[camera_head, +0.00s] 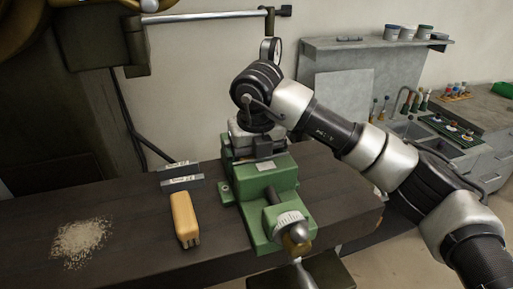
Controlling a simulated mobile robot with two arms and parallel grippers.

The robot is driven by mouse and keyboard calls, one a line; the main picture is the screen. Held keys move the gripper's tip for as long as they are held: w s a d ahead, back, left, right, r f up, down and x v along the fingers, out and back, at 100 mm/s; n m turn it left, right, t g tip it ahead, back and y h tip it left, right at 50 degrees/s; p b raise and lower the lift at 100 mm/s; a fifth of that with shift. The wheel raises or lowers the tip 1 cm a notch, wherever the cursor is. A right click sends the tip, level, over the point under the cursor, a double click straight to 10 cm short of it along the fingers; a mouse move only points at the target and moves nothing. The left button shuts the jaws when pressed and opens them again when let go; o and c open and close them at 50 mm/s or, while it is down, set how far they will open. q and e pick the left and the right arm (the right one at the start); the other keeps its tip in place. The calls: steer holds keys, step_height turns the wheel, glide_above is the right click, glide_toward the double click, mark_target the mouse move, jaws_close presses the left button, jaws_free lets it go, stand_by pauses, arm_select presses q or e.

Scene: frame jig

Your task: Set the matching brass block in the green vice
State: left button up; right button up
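The green vice (262,181) stands on the dark bench near the middle, its grey jaws at the back and its handle towards me. My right arm comes in from the right and its wrist hangs over the vice jaws. My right gripper (263,147) points down at the jaws and is mostly hidden by the wrist. I cannot see whether it holds anything. No brass block shows clearly. Two small grey blocks with pale marked faces (181,176) lie left of the vice. My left gripper is not in view.
A tan block-shaped thing with dark prongs (183,214) lies left of the vice. A pile of pale shavings (81,240) is on the left of the bench (130,263). A machine with a horizontal bar (205,15) stands behind. A sink counter is at the right.

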steer(key=shift+s+r, duration=0.15)
steer(key=shift+r, duration=0.25)
steer(key=shift+w+r+p, duration=0.2)
steer(key=shift+r+p, duration=0.05)
steer(key=shift+p, duration=0.05)
step_height(320, 180, up, 10)
steer(key=p, duration=0.4)
steer(key=shift+f+p, duration=0.25)
steer(key=shift+p, duration=0.1)
